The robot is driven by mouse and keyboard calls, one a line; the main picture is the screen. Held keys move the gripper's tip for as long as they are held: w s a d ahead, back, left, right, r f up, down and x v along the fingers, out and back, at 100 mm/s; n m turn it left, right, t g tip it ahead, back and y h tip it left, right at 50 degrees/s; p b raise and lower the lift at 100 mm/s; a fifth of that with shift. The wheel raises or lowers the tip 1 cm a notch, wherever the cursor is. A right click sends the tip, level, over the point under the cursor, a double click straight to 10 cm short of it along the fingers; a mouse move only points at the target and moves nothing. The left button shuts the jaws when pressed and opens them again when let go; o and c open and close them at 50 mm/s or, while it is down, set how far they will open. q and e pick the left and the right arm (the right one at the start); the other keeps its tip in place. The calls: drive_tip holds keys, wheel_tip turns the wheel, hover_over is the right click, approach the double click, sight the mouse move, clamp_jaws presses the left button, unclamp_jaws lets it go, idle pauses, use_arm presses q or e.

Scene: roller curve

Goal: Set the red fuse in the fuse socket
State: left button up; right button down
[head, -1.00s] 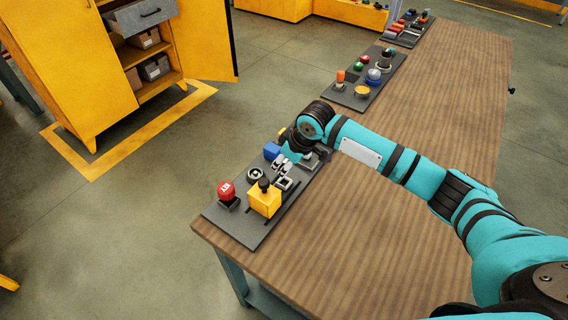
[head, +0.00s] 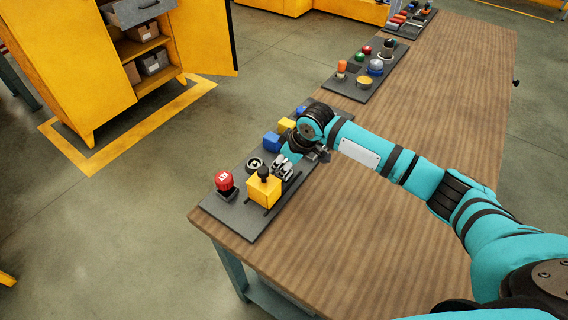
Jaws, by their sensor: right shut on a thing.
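My right gripper (head: 318,154) is low over the near panel (head: 238,216), just right of a pair of silver clips (head: 283,168) that look like the fuse socket. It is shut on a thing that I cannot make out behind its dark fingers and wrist. I cannot pick out the red fuse for certain. My left gripper is not in view.
A red knob (head: 224,181), a yellow block with a black knob (head: 264,190), a black ring (head: 255,164) and a blue block (head: 271,141) stand close by on the panel. A middle panel (head: 347,88) holds coloured parts. The wooden bench top (head: 370,230) is clear at right.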

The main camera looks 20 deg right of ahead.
drive_tip(key=shift+s+d+f+p, duration=0.15)
drive_tip(key=shift+f+p, duration=0.2)
